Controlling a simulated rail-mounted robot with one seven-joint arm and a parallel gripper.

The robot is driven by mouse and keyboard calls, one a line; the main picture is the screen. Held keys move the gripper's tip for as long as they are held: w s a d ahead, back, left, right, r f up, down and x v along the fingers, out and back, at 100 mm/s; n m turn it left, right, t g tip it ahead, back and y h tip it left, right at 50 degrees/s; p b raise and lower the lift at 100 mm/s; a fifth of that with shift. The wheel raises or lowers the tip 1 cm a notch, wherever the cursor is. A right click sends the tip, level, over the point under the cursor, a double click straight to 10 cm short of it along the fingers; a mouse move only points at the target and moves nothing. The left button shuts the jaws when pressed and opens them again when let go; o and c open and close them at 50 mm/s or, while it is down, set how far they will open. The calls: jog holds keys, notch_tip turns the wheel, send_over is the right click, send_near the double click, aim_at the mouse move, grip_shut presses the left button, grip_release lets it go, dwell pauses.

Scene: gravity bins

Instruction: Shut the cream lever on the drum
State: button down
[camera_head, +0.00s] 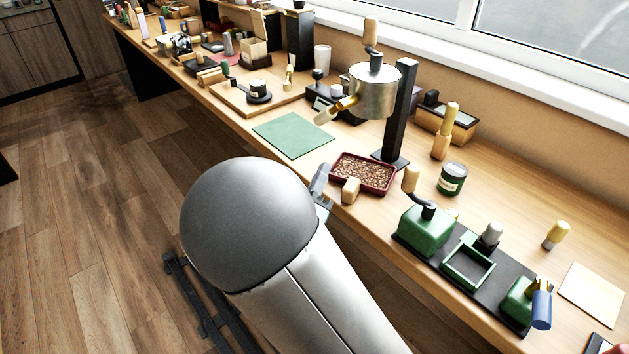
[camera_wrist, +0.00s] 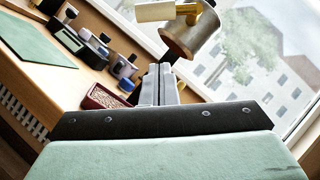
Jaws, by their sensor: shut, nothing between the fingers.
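The drum (camera_head: 375,92) is a metal cylinder held on a black post, with a wooden-handled crank on top. Its cream lever (camera_head: 325,116) sticks out at the lower left on a brass fitting. In the head view my gripper (camera_head: 321,180) is partly hidden by my arm, by the bench's front edge.
A red tray of beans (camera_head: 362,173) stands below the drum, with a wooden-handled piece (camera_head: 350,190) at its front. A green mat (camera_head: 293,134) lies to the left. A green crank device (camera_head: 425,232) stands to the right. The window (camera_wrist: 255,50) is behind.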

aim_at(337, 110)
jog(key=w+r, duration=0.5)
jog(key=w, duration=0.2)
jog(key=shift+d+p, duration=0.2)
jog(key=shift+p, duration=0.25)
